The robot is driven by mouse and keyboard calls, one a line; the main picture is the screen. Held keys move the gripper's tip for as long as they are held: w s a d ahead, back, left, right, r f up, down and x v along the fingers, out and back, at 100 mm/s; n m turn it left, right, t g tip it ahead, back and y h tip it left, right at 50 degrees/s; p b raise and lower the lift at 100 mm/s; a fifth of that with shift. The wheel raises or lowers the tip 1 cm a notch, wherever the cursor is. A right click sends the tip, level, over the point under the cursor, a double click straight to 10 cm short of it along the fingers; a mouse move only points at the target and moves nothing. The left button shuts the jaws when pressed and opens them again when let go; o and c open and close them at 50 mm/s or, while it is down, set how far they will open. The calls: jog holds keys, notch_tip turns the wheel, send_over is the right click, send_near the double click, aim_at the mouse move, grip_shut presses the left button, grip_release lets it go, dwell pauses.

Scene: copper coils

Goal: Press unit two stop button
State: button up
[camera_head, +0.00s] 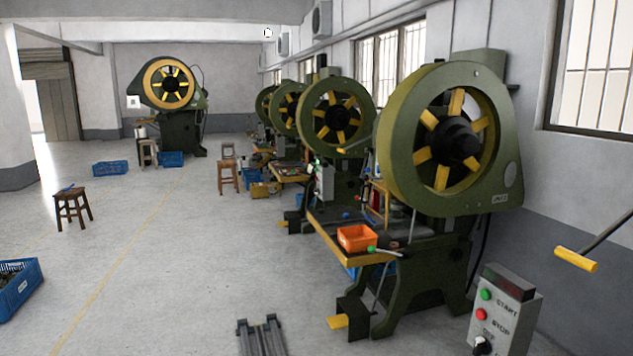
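A grey control box (503,312) stands at the bottom right, beside the nearest green press. It carries a green button (486,295) marked START, a red button (481,314) marked STOP and a black knob (482,345) below them. A second, smaller control box (324,182) is fixed at the second press (336,117) in the row. Its buttons are too small to read clearly. I cannot read a unit number on either box.
The nearest press (490,185) fills the right side, with an orange bin (357,238) on its table. A yellow-handled lever (576,260) juts in at the right edge. Stools (72,205) and blue crates (20,290) stand left. The grey floor (150,260) between is open.

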grip_shut()
dwell(1.0)
